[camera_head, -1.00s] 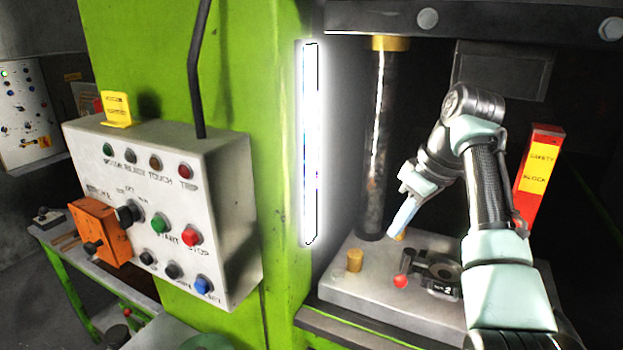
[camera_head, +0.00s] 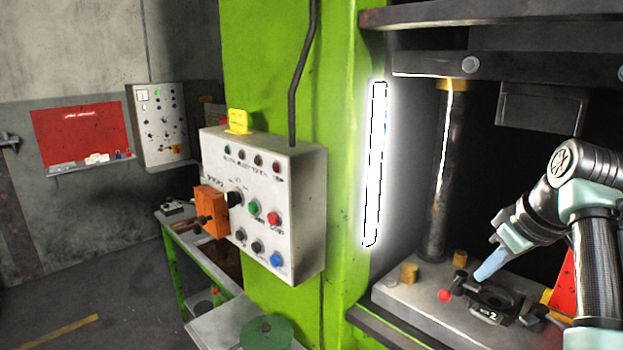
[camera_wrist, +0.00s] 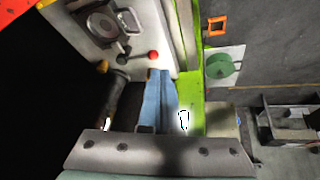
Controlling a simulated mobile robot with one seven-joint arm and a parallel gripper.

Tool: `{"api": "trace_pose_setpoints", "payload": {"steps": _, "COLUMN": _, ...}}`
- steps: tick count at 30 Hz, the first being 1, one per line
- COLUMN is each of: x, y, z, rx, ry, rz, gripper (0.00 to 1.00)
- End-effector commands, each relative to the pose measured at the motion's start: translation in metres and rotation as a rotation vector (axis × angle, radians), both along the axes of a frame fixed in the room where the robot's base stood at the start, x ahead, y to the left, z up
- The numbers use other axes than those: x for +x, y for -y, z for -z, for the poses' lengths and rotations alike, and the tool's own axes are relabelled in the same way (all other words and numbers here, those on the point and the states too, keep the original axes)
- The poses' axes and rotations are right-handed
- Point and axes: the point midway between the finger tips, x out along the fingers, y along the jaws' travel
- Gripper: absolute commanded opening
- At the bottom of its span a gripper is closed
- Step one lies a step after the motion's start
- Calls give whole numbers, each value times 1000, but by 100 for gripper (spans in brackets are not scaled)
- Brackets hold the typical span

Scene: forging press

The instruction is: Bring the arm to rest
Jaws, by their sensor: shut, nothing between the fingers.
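My arm is at the right of the head view, bent, reaching into the press opening. My gripper (camera_head: 492,265) has pale blue fingers that point down and left over the press bed (camera_head: 400,294). In the wrist view the two blue fingers (camera_wrist: 160,75) lie together with nothing between them. In the head view the fingers appear close to a dark die fixture (camera_head: 497,300) and a lever with a red ball knob (camera_head: 444,295). The red knob also shows in the wrist view (camera_wrist: 153,55), beyond the fingertips. I cannot tell the exact gap to the bed.
The green press frame (camera_head: 260,60) carries a control box (camera_head: 305,200) with an orange lock box (camera_head: 211,212). A dark column (camera_head: 440,190) stands behind the bed. A green round object (camera_head: 266,332) rests on a side table. Open floor lies at left.

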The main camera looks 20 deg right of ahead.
Motion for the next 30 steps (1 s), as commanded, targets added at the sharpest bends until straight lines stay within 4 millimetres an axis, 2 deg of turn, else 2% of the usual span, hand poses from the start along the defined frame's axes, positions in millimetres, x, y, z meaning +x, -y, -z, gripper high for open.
{"api": "trace_pose_setpoints", "payload": {"steps": 1, "x": 18, "y": -11, "z": -2, "rx": -32, "ry": 41, "rz": -6, "gripper": 0}}
{"api": "trace_pose_setpoints", "payload": {"steps": 5, "x": 60, "y": -39, "z": -17, "rx": -113, "ry": 172, "rz": -3, "gripper": 0}}
{"api": "trace_pose_setpoints", "payload": {"steps": 8, "x": 93, "y": -71, "z": -35, "rx": -172, "ry": 307, "rz": -3, "gripper": 0}}
{"api": "trace_pose_setpoints", "payload": {"steps": 11, "x": 124, "y": -118, "z": -63, "rx": -223, "ry": 489, "rz": -6, "gripper": 0}}
{"api": "trace_pose_setpoints", "payload": {"steps": 12, "x": 132, "y": -139, "z": -76, "rx": -237, "ry": 569, "rz": -8, "gripper": 0}}
{"api": "trace_pose_setpoints", "payload": {"steps": 16, "x": 142, "y": -213, "z": -124, "rx": -252, "ry": 848, "rz": -14, "gripper": 0}}
{"api": "trace_pose_setpoints", "payload": {"steps": 20, "x": 120, "y": -288, "z": -175, "rx": -218, "ry": 1138, "rz": -28, "gripper": 0}}
{"api": "trace_pose_setpoints", "payload": {"steps": 21, "x": 107, "y": -310, "z": -191, "rx": -199, "ry": 1229, "rz": -32, "gripper": 0}}
{"api": "trace_pose_setpoints", "payload": {"steps": 23, "x": 83, "y": -341, "z": -213, "rx": -161, "ry": 1362, "rz": -40, "gripper": 0}}
{"api": "trace_pose_setpoints", "payload": {"steps": 24, "x": 63, "y": -359, "z": -227, "rx": -133, "ry": 1449, "rz": -45, "gripper": 0}}
{"api": "trace_pose_setpoints", "payload": {"steps": 27, "x": 13, "y": -396, "z": -255, "rx": -60, "ry": 1638, "rz": -60, "gripper": 0}}
{"api": "trace_pose_setpoints", "payload": {"steps": 30, "x": -32, "y": -418, "z": -274, "rx": 6, "ry": 1780, "rz": -70, "gripper": 0}}
